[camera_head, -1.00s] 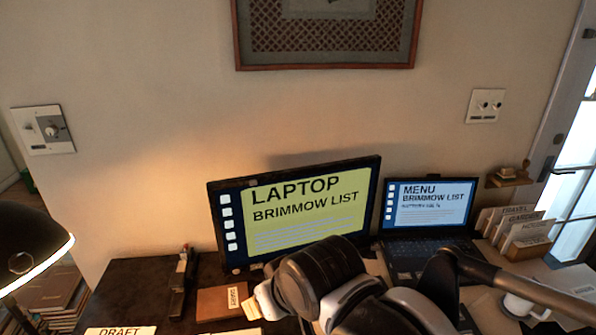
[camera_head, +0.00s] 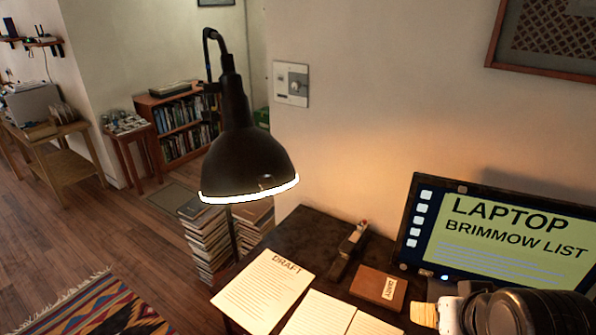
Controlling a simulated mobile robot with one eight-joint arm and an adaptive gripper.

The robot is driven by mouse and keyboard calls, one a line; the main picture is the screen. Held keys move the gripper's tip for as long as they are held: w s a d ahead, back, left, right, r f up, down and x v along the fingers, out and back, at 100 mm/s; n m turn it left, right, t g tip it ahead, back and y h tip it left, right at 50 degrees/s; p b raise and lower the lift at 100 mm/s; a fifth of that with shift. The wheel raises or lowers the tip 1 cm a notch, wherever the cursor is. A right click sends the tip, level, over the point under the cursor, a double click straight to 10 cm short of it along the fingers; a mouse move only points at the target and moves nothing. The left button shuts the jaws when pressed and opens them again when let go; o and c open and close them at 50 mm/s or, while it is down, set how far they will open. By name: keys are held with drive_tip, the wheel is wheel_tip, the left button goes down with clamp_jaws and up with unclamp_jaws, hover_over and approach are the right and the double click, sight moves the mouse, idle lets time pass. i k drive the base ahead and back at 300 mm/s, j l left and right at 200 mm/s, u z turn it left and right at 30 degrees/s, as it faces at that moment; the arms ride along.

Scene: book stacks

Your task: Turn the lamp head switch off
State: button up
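The black desk lamp's dome-shaped head (camera_head: 248,160) hangs left of centre, over the left end of the desk. Its lower rim glows white, so the lamp is lit. A small round spot low on the front of the shade (camera_head: 266,181) may be the switch; it is too small to tell its position. My arm shows at the bottom right, in front of the monitor. The pale tip at its left end, seemingly my gripper (camera_head: 428,315), is well right of and below the lamp head, not touching it. Its fingers cannot be made out.
The dark desk (camera_head: 300,236) holds draft papers (camera_head: 262,290), a small brown box (camera_head: 378,288) and a monitor (camera_head: 500,235). A wall plate with a dial (camera_head: 291,83) is behind the lamp. Book stacks (camera_head: 205,240) stand below it. Open floor lies left.

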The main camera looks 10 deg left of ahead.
sight(214, 88)
drive_tip(key=j+u, duration=0.15)
drive_tip(key=u, duration=0.25)
drive_tip(key=j+u, duration=0.1)
drive_tip(key=u, duration=0.25)
drive_tip(key=i+j+u, duration=0.1)
drive_tip(key=u, duration=0.3)
